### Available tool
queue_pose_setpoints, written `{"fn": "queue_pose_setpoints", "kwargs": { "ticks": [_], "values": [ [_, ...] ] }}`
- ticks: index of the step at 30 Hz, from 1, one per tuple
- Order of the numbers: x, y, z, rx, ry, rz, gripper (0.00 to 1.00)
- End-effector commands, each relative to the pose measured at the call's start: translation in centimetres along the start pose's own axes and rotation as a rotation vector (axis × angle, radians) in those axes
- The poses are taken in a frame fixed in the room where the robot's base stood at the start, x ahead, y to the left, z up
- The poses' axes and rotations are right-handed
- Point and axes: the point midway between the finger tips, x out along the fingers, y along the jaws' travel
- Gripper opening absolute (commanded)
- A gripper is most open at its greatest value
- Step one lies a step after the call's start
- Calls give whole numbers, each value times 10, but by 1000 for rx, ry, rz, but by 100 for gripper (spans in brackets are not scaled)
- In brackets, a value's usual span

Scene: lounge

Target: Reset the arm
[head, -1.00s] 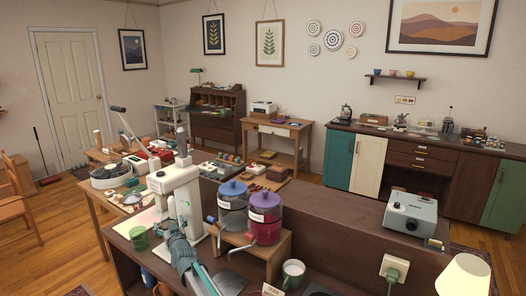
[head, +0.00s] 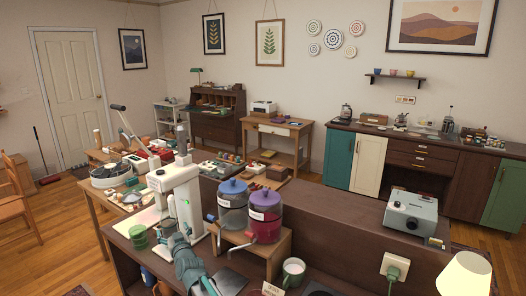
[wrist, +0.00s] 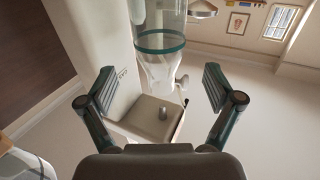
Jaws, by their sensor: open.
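My gripper (head: 180,243) is at the lower left of the head view, in front of a white upright machine (head: 174,196) on the dark counter. In the wrist view my gripper (wrist: 160,88) has its two teal-edged fingers spread wide, with nothing held between them. Beyond the fingers, the wrist view shows the machine's white column (wrist: 94,45), a clear cylinder with a teal band (wrist: 160,42) and a pale base with a small knob. Whether a fingertip touches the machine cannot be told.
A green cup (head: 139,237) stands left of my gripper. Two jars, blue-lidded (head: 233,212) and purple-lidded (head: 265,222), sit on a wooden stand (head: 275,249) to the right. A mug (head: 293,271) is in front. A grey appliance (head: 412,213) rests on the raised ledge.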

Motion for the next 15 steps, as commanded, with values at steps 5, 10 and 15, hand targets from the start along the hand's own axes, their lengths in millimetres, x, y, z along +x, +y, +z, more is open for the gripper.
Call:
{"fn": "queue_pose_setpoints", "kwargs": {
  "ticks": [5,10,15],
  "values": [
    [37,0,-1,-1,0,0,91],
    [66,0,-1,0,0,0,91],
    [69,-3,-12,2,1,0,91]
  ]
}}
